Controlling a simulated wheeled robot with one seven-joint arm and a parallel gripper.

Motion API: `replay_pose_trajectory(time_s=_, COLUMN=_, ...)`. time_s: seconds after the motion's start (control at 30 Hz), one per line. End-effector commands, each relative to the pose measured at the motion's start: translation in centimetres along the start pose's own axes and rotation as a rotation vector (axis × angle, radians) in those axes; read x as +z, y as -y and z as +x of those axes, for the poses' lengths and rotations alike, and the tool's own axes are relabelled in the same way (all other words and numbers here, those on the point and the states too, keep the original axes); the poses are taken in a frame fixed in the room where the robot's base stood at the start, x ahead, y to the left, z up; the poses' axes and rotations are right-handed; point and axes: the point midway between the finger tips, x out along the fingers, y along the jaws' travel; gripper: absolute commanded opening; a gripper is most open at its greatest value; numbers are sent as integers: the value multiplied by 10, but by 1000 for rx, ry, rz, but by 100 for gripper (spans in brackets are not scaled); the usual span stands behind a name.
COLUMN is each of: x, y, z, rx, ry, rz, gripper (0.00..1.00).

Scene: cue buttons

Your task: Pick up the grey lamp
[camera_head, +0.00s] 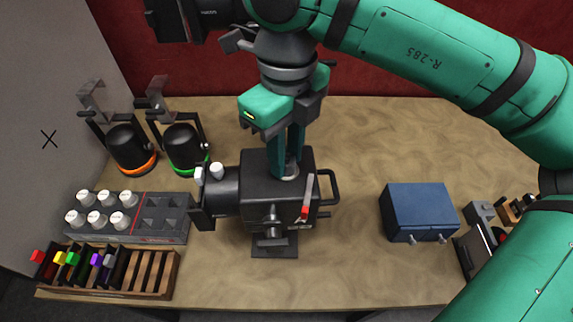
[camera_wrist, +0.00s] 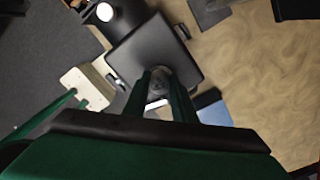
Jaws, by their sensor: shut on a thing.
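The large dark grey lamp (camera_head: 262,198) is in the middle of the table in the head view, upright, its barrel pointing left. It has a boxy body, a side handle, a red-tipped lever and a foot below. My gripper (camera_head: 288,167) comes down from above and is shut on the grey post on top of the lamp's body. In the wrist view, the fingers of my gripper (camera_wrist: 160,82) meet at this post on the flat top of the lamp (camera_wrist: 158,48). I cannot tell whether the lamp's foot touches the table.
Two smaller black lamps, one orange-ringed (camera_head: 132,150) and one green-ringed (camera_head: 186,148), stand at back left. A grey tray (camera_head: 165,228) with white knobs and a wooden rack (camera_head: 155,272) with coloured pieces lie front left. A blue box (camera_head: 418,210) is right. Table (camera_head: 345,130) behind is clear.

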Motion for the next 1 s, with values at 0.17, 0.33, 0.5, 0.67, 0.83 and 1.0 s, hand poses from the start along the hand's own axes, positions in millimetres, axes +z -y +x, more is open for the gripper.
replay_pose_trajectory(time_s=0.17, x=0, y=0, z=-3, rx=0, ry=0, rz=-1, gripper=2)
replay_pose_trajectory(time_s=0.33, x=0, y=0, z=-24, rx=-3, ry=1, rz=2, gripper=2)
replay_pose_trajectory(time_s=0.5, x=0, y=0, z=-57, rx=-2, ry=1, rz=3, gripper=2)
replay_pose_trajectory(time_s=0.67, x=0, y=-1, z=-83, rx=-2, ry=1, rz=1, gripper=2)
replay_pose_trajectory(time_s=0.83, x=0, y=-1, z=-98, rx=0, ry=1, rz=1, gripper=2)
replay_pose_trajectory(time_s=1.0, x=0, y=-1, z=-101, rx=0, ry=0, rz=1, gripper=2)
